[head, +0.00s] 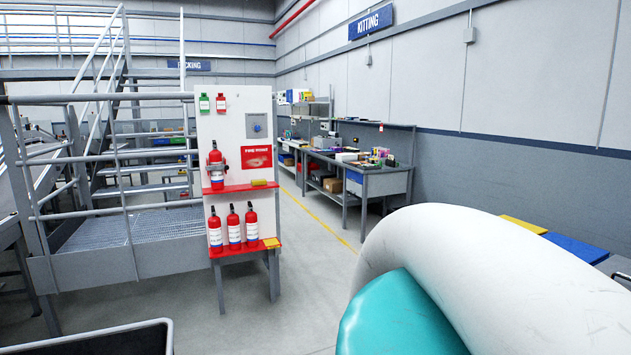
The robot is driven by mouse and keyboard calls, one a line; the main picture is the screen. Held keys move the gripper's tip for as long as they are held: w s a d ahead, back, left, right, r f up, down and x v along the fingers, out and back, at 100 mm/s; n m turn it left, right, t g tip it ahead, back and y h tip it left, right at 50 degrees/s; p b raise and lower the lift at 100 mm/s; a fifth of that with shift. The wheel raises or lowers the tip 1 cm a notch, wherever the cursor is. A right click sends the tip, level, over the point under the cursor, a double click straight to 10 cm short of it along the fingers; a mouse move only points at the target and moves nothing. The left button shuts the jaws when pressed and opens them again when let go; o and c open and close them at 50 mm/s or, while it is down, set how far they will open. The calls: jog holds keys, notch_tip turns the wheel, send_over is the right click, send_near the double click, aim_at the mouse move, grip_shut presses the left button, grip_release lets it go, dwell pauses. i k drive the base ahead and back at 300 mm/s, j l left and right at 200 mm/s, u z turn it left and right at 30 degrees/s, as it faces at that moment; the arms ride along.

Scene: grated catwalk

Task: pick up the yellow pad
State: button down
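Several yellow items show, and I cannot tell for sure which is the yellow pad. A flat yellow piece (271,242) lies at the right end of the lower red shelf of the fire point stand. A smaller yellow block (259,182) lies on the upper red shelf. A flat yellow surface (523,225) shows at the right, beside a blue one and partly hidden behind my white and teal arm. My gripper is not in view.
The fire point stand (226,125) holds several red extinguishers (234,227). A railed catwalk (125,230) with stairs is at the left. A cluttered kitting bench (385,182) stands by the far wall. The grey floor (310,265) between is clear.

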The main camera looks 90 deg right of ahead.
aim_at(258, 183)
jog(key=z, duration=2.3)
jog(key=i+l+z, duration=0.6)
jog(key=i+z, duration=0.35)
jog(key=i+l, duration=0.15)
jog(key=i, duration=0.75)
jog(key=i+l+z, duration=0.15)
jog(key=i, duration=0.75)
